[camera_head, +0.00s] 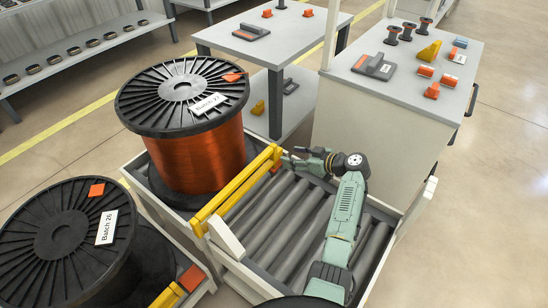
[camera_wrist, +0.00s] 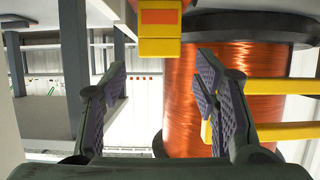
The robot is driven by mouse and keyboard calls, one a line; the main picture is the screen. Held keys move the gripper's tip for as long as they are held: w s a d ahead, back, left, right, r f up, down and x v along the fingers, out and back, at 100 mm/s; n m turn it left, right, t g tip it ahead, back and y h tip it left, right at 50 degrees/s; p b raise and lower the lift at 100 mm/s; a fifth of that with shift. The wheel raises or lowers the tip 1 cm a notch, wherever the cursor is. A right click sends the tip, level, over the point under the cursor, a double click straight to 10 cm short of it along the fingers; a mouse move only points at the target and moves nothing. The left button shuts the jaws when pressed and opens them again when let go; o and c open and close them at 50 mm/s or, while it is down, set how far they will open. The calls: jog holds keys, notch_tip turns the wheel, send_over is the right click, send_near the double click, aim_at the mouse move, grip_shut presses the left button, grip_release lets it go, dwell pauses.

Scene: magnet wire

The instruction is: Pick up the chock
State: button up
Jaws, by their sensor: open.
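My gripper (camera_head: 288,157) is open and empty at the far end of the roller bed, by the end of a yellow bar. In the wrist view the jaws (camera_wrist: 162,75) are spread wide. A yellow block with an orange face (camera_wrist: 160,25) shows above and between the fingertips, apart from both; I cannot tell whether it is the chock. A yellow wedge (camera_head: 428,52), shaped like a chock, lies on the grey cabinet top. A smaller yellow wedge (camera_head: 257,108) sits on the lower shelf of the table behind.
A copper wire spool (camera_head: 200,150) with black flanges stands left of my gripper. Yellow bars (camera_head: 235,185) run between it and the roller bed (camera_head: 275,215). Another black spool (camera_head: 60,240) is at the lower left. The grey cabinet (camera_head: 365,125) stands behind my arm.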

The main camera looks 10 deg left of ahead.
aim_at(279, 153)
jog(key=x, duration=0.8)
jog(key=shift+w+a+f, duration=0.1)
jog(key=shift+w+a, duration=0.1)
jog(key=shift+a, duration=0.05)
jog(key=shift+c, duration=0.4)
grip_shut()
